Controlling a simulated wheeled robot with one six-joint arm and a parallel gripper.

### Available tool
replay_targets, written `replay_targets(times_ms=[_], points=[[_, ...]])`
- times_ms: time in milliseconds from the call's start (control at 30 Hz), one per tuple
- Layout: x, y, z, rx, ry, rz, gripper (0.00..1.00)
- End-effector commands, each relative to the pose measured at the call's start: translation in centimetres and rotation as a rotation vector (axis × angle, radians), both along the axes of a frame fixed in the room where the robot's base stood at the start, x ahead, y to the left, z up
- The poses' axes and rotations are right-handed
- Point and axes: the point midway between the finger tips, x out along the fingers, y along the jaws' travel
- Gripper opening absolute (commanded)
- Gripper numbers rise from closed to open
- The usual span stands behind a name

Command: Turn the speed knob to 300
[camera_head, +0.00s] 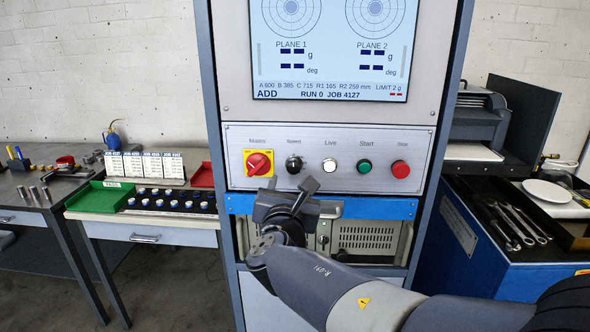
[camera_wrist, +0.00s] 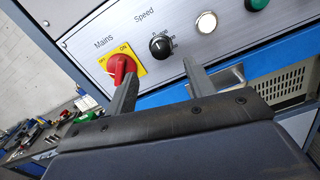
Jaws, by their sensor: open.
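The speed knob (camera_head: 294,164) is a small black dial on the grey control panel (camera_head: 400,141), between the red mains switch and the white live lamp. It also shows in the wrist view (camera_wrist: 160,46), with a pale pointer mark and small scale print beside it that is too blurred to read. My gripper (camera_head: 290,186) is open and empty, just below the knob in the head view. In the wrist view its two fingers (camera_wrist: 157,79) point up toward the panel, one below the mains switch and one below and right of the knob. I see no contact with the knob.
The red mains switch (camera_head: 258,164) on its yellow plate is close left of the knob. The live lamp (camera_head: 329,166), green start button (camera_head: 364,166) and red stop button (camera_head: 400,169) are to the right. A screen (camera_head: 330,50) is above. A blue rail (camera_head: 375,208) runs below.

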Motion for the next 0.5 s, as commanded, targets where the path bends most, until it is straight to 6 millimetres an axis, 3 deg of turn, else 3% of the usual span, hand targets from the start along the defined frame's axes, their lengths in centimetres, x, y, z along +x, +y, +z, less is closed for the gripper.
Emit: replay_targets(times_ms=[300, 500], points=[[5.7, -0.3, 0.0, 0.0, 0.003, -0.004, 0.51], [7.6, -0.3, 0.0, 0.002, 0.001, -0.003, 0.51]])
